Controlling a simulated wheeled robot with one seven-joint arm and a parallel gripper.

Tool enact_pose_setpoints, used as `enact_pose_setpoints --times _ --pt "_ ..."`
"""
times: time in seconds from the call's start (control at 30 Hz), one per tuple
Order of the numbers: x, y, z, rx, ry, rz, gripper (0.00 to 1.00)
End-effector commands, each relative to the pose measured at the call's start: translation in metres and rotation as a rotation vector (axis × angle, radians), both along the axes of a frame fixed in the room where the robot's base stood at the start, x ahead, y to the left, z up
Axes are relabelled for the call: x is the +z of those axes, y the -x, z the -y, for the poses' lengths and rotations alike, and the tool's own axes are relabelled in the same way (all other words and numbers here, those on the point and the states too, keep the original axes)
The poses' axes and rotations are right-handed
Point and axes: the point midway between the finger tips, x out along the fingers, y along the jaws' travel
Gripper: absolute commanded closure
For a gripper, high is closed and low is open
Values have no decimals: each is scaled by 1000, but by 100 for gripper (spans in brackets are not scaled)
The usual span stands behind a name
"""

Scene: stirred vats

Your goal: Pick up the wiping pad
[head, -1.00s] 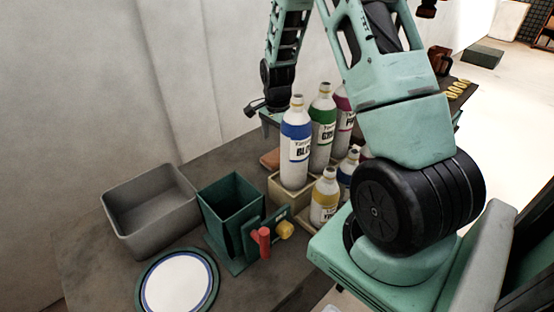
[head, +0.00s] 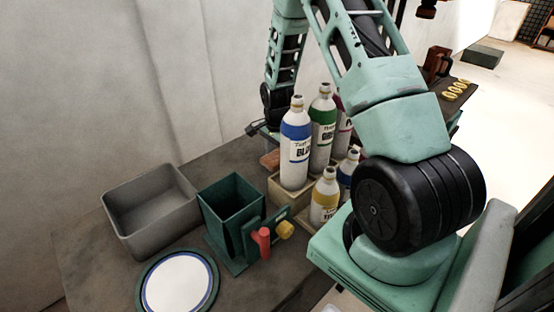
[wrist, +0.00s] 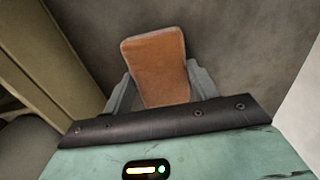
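The wiping pad (wrist: 155,65) is an orange-brown, roughly rectangular pad. In the wrist view it lies between the two grey fingers of my gripper (wrist: 160,85), its near end hidden behind the dark gripper edge. The fingers stand apart, one on each side of the pad, and I see no clear grip on it. In the head view a small part of the pad (head: 270,159) shows on the worktop, left of the blue-labelled bottle. My gripper (head: 256,127) is low beside it, mostly hidden by the bottles.
Blue-labelled (head: 295,150) and green-labelled (head: 321,130) bottles stand close by, with smaller bottles (head: 325,197) in front. A green bin (head: 232,205), a grey tub (head: 150,210) and a round white-topped plate (head: 178,285) are to the left. The wall is close behind.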

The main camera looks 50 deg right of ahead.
Motion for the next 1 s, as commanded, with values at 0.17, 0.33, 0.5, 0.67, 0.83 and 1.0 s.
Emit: enact_pose_setpoints --times 0.17,0.33,0.5,0.67,0.83,1.0 --pt "0 0 0 0 0 0 64" --pt "6 0 0 0 1 1 64" --pt "35 -1 0 0 3 5 64" --pt "67 -1 0 0 2 5 64" --pt "91 -1 0 1 2 2 64" --pt "100 0 0 1 0 0 64"
